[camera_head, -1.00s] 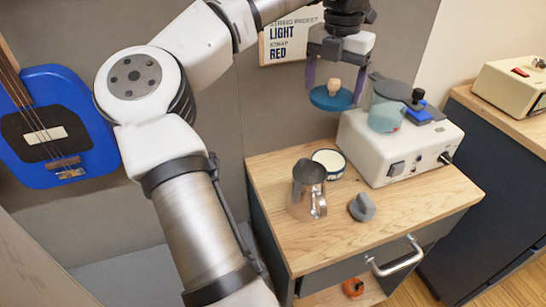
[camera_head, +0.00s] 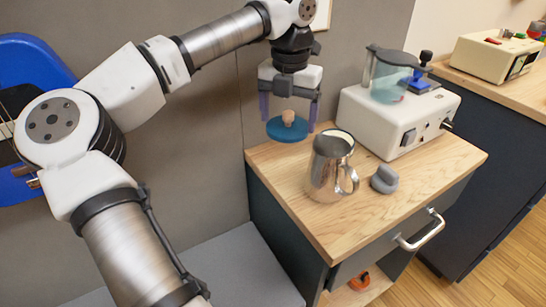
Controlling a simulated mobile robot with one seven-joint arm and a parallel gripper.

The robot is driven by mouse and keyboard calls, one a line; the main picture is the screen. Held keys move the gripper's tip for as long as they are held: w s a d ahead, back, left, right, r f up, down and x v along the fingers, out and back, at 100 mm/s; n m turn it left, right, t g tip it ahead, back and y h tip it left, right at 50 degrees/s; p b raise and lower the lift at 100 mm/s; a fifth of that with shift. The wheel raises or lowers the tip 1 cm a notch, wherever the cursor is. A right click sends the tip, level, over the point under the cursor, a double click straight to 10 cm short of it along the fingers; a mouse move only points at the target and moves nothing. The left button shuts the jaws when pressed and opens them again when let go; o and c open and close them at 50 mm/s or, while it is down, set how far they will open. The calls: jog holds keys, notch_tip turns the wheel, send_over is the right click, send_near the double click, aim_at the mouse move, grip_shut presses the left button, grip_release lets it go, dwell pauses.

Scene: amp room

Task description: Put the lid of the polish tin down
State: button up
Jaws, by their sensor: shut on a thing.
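The lid (camera_head: 287,131) is a flat blue-green disc with a pale wooden knob (camera_head: 288,117) on top. My gripper (camera_head: 289,117) is shut on it, with a purple finger on each side. The lid hangs roughly level near the back left corner of the wooden cabinet top (camera_head: 290,178). From this view I cannot tell its exact height above the top. The open polish tin is almost wholly hidden now behind the metal jug (camera_head: 328,172).
A cream machine with a clear cup (camera_head: 395,118) stands at the back right of the top. A grey knob-shaped piece (camera_head: 384,179) lies right of the jug. The front left of the top is bare. A drawer handle (camera_head: 420,232) sticks out in front.

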aim_at(288, 112)
notch_tip(288, 112, down, 8)
jog(key=shift+f, duration=0.15)
dwell(0.3)
jog(key=shift+f, duration=0.1)
jog(key=o, duration=0.9)
notch_tip(288, 112, up, 12)
jog(key=shift+r, duration=0.15)
